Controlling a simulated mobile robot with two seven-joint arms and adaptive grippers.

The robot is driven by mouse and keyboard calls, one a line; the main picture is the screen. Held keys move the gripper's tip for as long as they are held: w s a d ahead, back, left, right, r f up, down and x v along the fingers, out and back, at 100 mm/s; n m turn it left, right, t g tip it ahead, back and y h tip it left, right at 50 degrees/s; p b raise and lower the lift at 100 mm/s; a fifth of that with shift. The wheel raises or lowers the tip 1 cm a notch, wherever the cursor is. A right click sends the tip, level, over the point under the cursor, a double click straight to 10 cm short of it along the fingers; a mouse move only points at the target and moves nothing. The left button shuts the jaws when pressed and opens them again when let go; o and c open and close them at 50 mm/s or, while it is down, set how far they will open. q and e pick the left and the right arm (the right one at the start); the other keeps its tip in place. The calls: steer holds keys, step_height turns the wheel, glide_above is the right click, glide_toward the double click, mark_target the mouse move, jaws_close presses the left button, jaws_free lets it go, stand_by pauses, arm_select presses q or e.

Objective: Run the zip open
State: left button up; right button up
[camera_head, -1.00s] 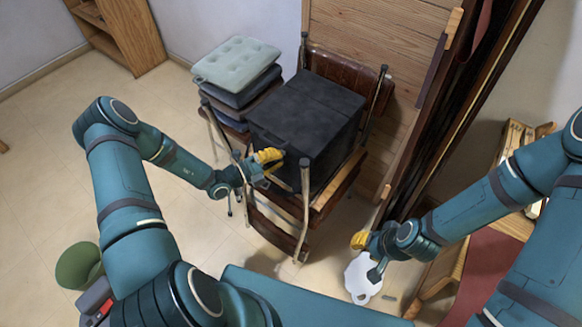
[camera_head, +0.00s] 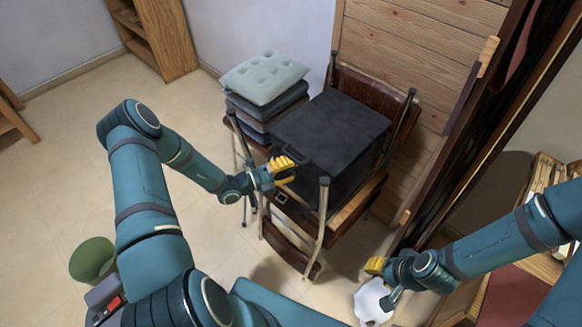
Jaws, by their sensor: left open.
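A black, box-shaped soft bag (camera_head: 335,122) sits on a brown chair (camera_head: 345,212) in the head view. No zip or zip pull can be made out on it at this size. My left gripper (camera_head: 284,171), with yellow fingertips, is at the bag's left front side, close to its upper edge. It is open; whether its fingers touch the bag cannot be told. My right gripper (camera_head: 376,266) is low in front of the chair, to the right and apart from the bag. Its yellow fingertips are small, and their opening is unclear.
A stack of cushions (camera_head: 262,78) stands left of the bag. Upright chair legs (camera_head: 322,225) rise close to my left gripper. A white object (camera_head: 370,303) lies below my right gripper. A green bin (camera_head: 92,258) is at left. Open floor (camera_head: 60,165) lies left.

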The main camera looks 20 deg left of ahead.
arm_select(q)
steer(key=v, duration=1.1)
steer(key=shift+a, duration=0.25)
steer(key=shift+s, duration=0.1)
